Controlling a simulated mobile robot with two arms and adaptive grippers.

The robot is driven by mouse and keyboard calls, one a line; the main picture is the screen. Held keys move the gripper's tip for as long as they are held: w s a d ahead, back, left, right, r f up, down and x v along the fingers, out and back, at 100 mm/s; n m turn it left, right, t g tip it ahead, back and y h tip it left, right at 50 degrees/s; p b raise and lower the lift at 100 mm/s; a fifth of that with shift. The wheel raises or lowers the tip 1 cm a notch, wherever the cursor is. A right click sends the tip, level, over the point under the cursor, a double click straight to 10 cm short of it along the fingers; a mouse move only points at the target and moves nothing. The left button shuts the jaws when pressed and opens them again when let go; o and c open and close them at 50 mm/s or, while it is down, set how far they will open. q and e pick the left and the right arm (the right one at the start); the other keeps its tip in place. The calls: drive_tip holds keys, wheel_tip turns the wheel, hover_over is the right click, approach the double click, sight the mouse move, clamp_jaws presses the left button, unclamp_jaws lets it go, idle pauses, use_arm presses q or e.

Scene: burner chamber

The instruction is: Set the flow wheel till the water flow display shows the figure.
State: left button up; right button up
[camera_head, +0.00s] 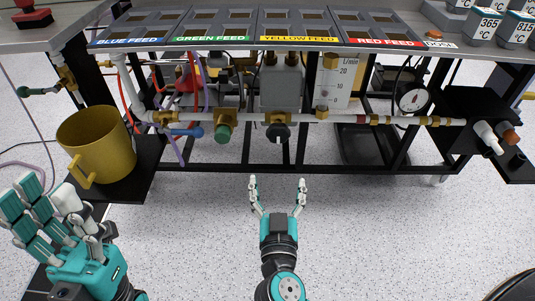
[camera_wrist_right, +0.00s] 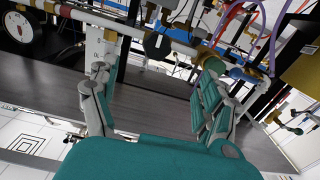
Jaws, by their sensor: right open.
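Several fittings sit on the white pipe under the bench: a green knob (camera_head: 222,133), a black wheel (camera_head: 278,132) and a blue handle (camera_head: 187,132). I cannot tell for sure which is the flow wheel. A white scale panel (camera_head: 340,78) marked 20 and 10 stands behind the pipe, likely the water flow display; its reading is too small to tell. My right gripper (camera_head: 277,190) is open and empty, below and in front of the black wheel, apart from it. The black wheel also shows in the right wrist view (camera_wrist_right: 157,45). My left gripper (camera_head: 62,215) is open and empty at lower left.
A yellow mug (camera_head: 97,145) stands on a dark low surface at left, near my left gripper. A round gauge (camera_head: 413,99) hangs at right. The bench with coloured feed labels (camera_head: 285,38) overhangs the pipes. Speckled floor in front is clear.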

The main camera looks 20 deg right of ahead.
sight(278, 136)
drive_tip(key=x, duration=1.7)
drive_tip(key=shift+w+d+r, duration=0.15)
drive_tip(key=shift+w+r, duration=0.05)
drive_tip(key=shift+r, duration=0.1)
drive_tip(key=c, duration=1.2)
